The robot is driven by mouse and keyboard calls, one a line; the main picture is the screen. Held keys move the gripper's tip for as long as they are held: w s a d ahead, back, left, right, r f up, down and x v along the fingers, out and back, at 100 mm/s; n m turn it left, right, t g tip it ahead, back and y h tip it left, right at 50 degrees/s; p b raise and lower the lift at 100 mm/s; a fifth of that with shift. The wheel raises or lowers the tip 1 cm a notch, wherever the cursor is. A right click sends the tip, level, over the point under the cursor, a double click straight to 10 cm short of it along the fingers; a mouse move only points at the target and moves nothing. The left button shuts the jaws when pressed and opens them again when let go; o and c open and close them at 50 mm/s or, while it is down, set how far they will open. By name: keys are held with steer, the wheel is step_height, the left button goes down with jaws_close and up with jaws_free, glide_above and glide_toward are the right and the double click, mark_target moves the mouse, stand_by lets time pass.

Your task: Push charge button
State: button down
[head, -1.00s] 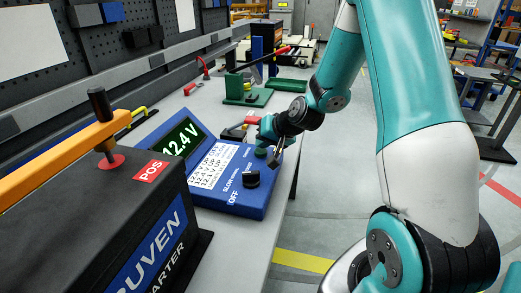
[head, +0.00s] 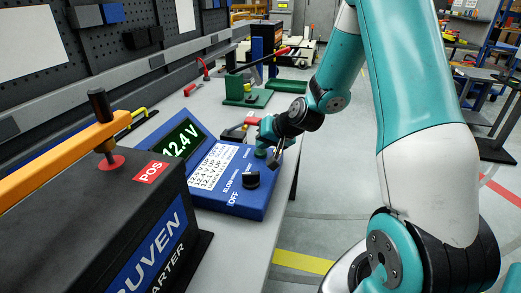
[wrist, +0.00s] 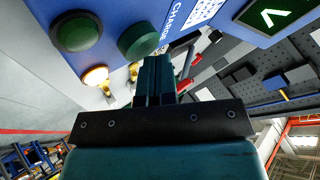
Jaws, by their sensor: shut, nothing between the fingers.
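The blue charger (head: 235,203) lies on the bench, its display reading 12.4 V. In the wrist view its blue panel shows two round green buttons. One button (wrist: 138,40) is beside the CHARGE label (wrist: 178,14), and the other button (wrist: 78,32) is to its left. In the head view a green button (head: 261,152) is partly hidden by my gripper (head: 272,163). My gripper is shut and empty, its fingertips (wrist: 154,62) close to the button by the CHARGE label. I cannot tell whether they touch it.
A black starter battery box (head: 140,215) with an orange clamp (head: 60,155) stands left of the charger. A black knob (head: 251,179) sits on the charger's face. A green fixture (head: 246,93) stands farther back.

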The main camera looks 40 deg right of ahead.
stand_by(0.6)
steer(key=shift+f+b, duration=0.45)
steer(key=shift+f, duration=0.05)
steer(key=shift+s, duration=0.1)
steer(key=shift+r, duration=0.2)
steer(key=shift+r+p, duration=0.1)
steer(key=shift+p, duration=0.2)
step_height(320, 180, up, 6)
steer(key=p, duration=0.4)
steer(key=shift+r+p, duration=0.15)
steer(key=shift+p, duration=0.25)
